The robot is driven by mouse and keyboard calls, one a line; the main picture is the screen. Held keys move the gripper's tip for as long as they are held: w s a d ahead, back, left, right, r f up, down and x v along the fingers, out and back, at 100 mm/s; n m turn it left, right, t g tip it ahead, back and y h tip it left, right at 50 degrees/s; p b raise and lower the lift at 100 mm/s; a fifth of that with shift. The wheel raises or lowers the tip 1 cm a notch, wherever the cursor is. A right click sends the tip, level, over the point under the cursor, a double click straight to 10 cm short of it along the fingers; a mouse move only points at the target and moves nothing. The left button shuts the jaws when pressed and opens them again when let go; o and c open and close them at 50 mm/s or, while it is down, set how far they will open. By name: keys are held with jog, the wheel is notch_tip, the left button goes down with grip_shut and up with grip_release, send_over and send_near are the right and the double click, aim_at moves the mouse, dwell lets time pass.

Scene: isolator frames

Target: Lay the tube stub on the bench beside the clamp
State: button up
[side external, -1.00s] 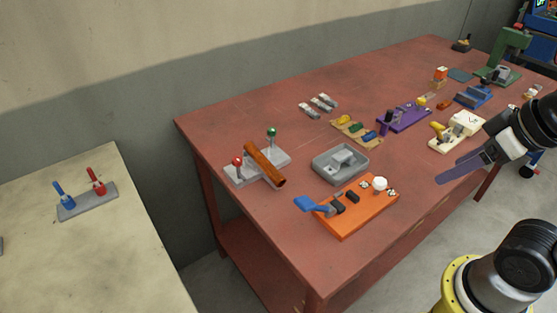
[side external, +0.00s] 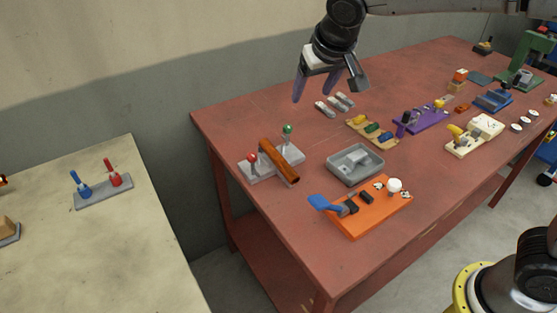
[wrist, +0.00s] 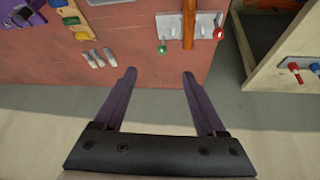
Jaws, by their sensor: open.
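The tube stub is a brown-orange tube (side external: 279,161) lying across a grey base plate (side external: 257,173) between a red-knobbed and a green-knobbed lever. Its near end sticks out past the plate. In the wrist view the tube (wrist: 188,27) shows at the top, on its grey plate (wrist: 207,20). I cannot tell for certain whether this grey fixture is the clamp. My gripper (side external: 313,93) points down, open and empty, high over the bench's back edge, apart from the tube. In the wrist view my gripper's two purple fingers (wrist: 159,73) are spread with nothing between them.
On the red bench (side external: 290,228) stand a grey tray (side external: 371,175), an orange base with a blue handle (side external: 385,210), and small grey pieces (side external: 333,105). Several fixtures stand to the right. Bare bench shows left and front. A pale table (side external: 110,240) is at left.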

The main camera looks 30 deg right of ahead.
jog(key=n+g, duration=0.1)
jog(key=n, duration=0.1)
send_near(278, 157)
jog(key=x, duration=0.3)
jog(key=shift+w+d+r, duration=0.1)
jog(key=shift+d, duration=0.05)
jog(key=x, duration=0.5)
jog(key=shift+s, duration=0.25)
jog(key=shift+x, duration=0.8)
grip_shut()
